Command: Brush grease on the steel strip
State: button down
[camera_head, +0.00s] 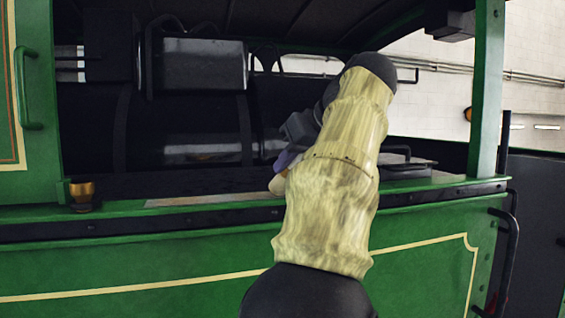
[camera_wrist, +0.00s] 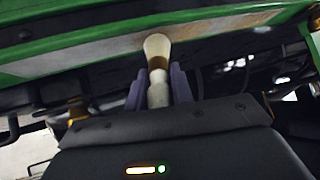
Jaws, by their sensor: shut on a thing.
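The brush shows in the wrist view with a pale bristle head (camera_wrist: 157,45), a brown band and a light handle (camera_wrist: 158,94). My gripper (camera_wrist: 158,84) has its purple fingers shut on the handle. The steel strip (camera_head: 215,199) is a thin greyish-brown band along the green ledge, left of my arm in the head view. In the wrist view the bristle tip overlaps the brownish strip (camera_wrist: 205,29); I cannot tell whether they touch. In the head view my arm hides most of my gripper and brush.
A small brass cup (camera_head: 82,195) stands on the ledge at left. A green post (camera_head: 487,90) rises at right, and a green cab panel (camera_head: 30,100) with a handle stands at left. A dark boiler (camera_head: 185,125) fills the space behind the ledge.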

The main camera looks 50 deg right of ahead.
jog(key=shift+s+d, duration=0.2)
jog(key=shift+s+d, duration=0.5)
jog(key=shift+d, duration=0.25)
jog(key=shift+s+d, duration=0.45)
jog(key=shift+d, duration=0.25)
jog(key=shift+s+d, duration=0.5)
jog(key=shift+d, duration=0.2)
jog(key=shift+s+d, duration=0.45)
jog(key=shift+d, duration=0.2)
jog(key=shift+s+d, duration=0.3)
jog(key=shift+d, duration=0.3)
jog(key=shift+s+d, duration=0.3)
jog(key=shift+d, duration=0.3)
jog(key=shift+s+d, duration=0.2)
jog(key=shift+s, duration=0.2)
